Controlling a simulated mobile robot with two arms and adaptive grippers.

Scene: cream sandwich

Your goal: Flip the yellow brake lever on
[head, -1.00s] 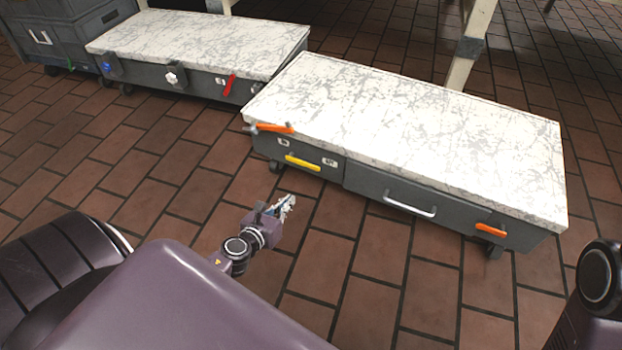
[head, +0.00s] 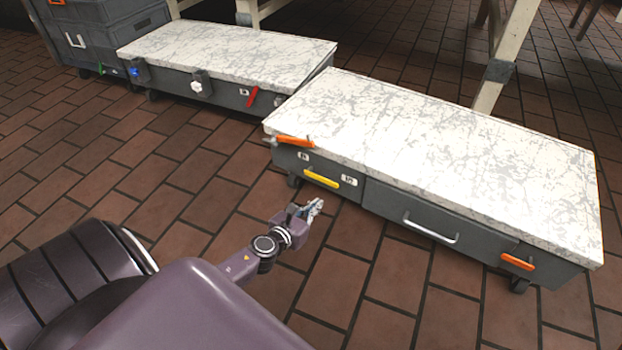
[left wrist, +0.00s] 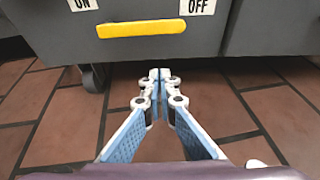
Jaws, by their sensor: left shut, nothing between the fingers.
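The yellow brake lever (head: 321,177) is on the front of the near grey cart (head: 480,233), at its left end. In the left wrist view the lever (left wrist: 141,29) lies nearly level between a white ON label (left wrist: 83,4) on the left and a white OFF label (left wrist: 198,6) on the right. My left gripper (head: 317,205) is in front of and below the lever, apart from it. In the left wrist view its fingertips (left wrist: 159,76) are together and empty, pointing under the cart's lower edge. My right gripper does not show.
The cart has a marbled white top, orange levers (head: 295,141) (head: 518,262) and a metal drawer handle (head: 430,229). A caster (left wrist: 94,78) stands below its front. A second cart with a red lever (head: 252,97) is behind left. Brick floor in front is clear.

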